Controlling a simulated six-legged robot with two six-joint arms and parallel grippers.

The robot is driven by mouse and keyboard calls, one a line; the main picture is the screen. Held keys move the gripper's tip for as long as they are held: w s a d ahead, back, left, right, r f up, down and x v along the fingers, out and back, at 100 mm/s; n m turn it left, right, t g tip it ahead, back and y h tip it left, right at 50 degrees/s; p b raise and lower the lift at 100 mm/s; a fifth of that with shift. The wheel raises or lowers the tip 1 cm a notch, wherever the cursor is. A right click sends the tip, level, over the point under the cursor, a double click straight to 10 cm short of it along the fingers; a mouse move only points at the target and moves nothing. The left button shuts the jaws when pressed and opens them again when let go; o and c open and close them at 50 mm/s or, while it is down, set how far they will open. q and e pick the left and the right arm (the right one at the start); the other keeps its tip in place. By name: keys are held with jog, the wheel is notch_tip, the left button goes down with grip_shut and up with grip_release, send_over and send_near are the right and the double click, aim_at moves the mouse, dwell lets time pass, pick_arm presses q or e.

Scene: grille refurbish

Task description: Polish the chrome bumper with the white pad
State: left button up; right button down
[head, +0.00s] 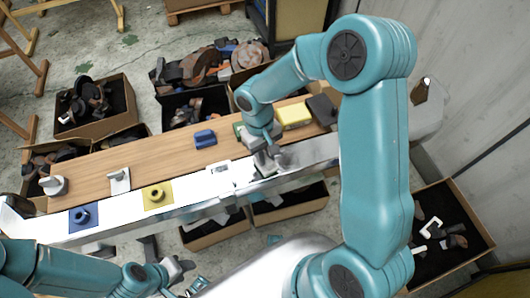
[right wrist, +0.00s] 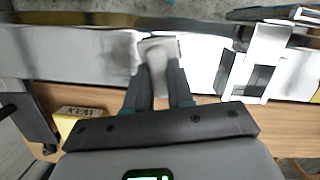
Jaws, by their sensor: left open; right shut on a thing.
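The chrome bumper (head: 300,172) runs lengthwise along the front of the wooden bench (head: 105,160). It also shows as a shiny grey-white band in the right wrist view (right wrist: 75,62). My right gripper (head: 263,158) is over the bumper, right of the bench's middle. It is shut on the white pad (right wrist: 158,50), which shows pale between the fingertips against the bumper. I cannot tell whether the pad presses on the metal. In the head view the pad is mostly hidden by the gripper. My left gripper (head: 176,272) is open and empty, low in front of the bench.
A white bracket (head: 219,171) stands just left of my right gripper. A yellow wax box (head: 293,115), dark block (head: 321,108) and blue block (head: 205,138) sit on the bench. Boxes of scrap surround the bench.

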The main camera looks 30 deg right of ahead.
jog(key=shift+f+b, duration=0.4)
jog(key=shift+f, duration=0.2)
